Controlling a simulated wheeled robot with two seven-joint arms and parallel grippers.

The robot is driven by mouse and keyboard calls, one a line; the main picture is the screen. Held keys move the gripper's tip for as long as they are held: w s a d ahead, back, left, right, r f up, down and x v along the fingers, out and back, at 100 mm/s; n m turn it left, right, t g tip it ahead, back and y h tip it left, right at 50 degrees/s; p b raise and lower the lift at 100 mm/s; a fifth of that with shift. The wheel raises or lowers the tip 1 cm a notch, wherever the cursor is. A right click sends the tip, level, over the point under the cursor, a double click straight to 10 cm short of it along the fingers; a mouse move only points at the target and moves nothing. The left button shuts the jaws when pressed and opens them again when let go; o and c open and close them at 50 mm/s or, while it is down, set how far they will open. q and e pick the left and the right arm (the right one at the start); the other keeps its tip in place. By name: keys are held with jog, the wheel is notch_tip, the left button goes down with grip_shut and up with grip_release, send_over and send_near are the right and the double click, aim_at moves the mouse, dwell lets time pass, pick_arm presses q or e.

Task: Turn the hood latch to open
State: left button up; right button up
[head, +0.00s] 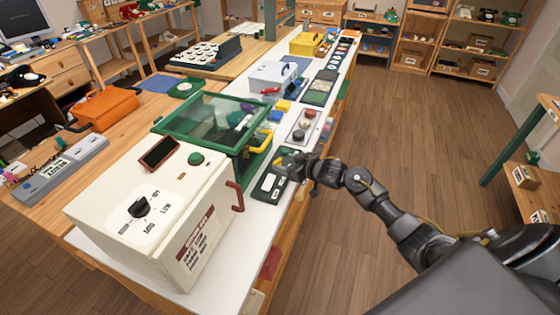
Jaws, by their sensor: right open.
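A green-framed box with a clear hood (215,122) stands on the white bench top. A yellow handle-like part (261,143) is on its right side and may be the latch; how it is turned is too small to tell. My right gripper (284,162) is open, above the bench edge just right of and nearer than the yellow part. It appears apart from it, with nothing seen between its fingers. My left gripper is not in view.
A cream cabinet (205,222) with a black dial and red handle stands in front of the hood. A dark green tray (268,187) lies below my gripper. A panel with round buttons (304,126) lies beyond it. The floor (415,120) at right is clear.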

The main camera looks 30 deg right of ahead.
aim_at(280, 161)
jog(key=shift+x, duration=1.7)
jog(key=c, duration=1)
jog(key=shift+w+d+n+y+b, duration=0.1)
jog(key=shift+d+n+y+b, duration=0.15)
jog(key=shift+n+y, duration=0.2)
jog(key=n+g+y+b, duration=0.2)
jog(key=n+y+b, duration=0.1)
jog(key=shift+w+f+b, duration=0.1)
jog(key=shift+f+b, duration=0.15)
jog(key=shift+b, duration=0.05)
jog(key=shift+r+n+g+y+b, duration=0.2)
jog(key=shift+n+g+y+b, duration=0.05)
jog(key=shift+g+y+b, duration=0.1)
